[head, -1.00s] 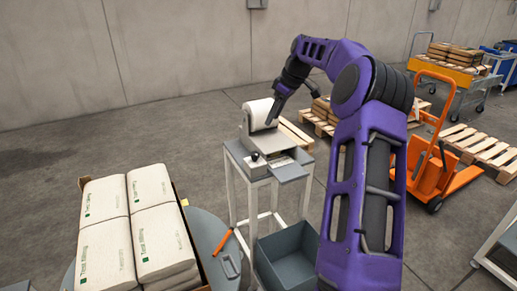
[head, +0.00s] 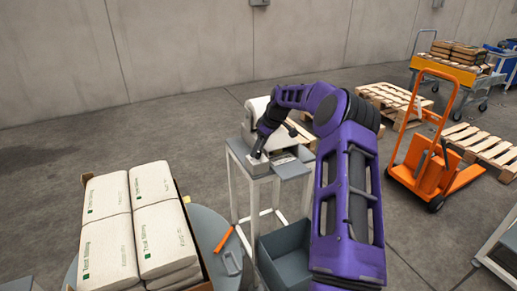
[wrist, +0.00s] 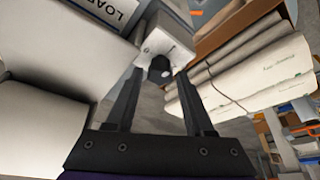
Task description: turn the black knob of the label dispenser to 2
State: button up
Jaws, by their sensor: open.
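The label dispenser (head: 256,106) stands on a small stand, with a white label roll at its top; my arm partly covers it in the head view. In the wrist view its black knob (wrist: 160,70) sits on a light plate (wrist: 168,45), between and beyond my fingertips. My gripper (wrist: 155,80) is open, with one finger on each side of the knob. I cannot tell whether the fingers touch it. In the head view my gripper (head: 258,153) is down at the dispenser's front, hiding most of the knob. The number the knob points to is not readable.
A grey bin (head: 287,255) is below the stand. An orange pallet jack (head: 432,170) and pallets are at right.

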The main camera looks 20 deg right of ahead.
jog(key=shift+f, duration=0.15)
grip_shut()
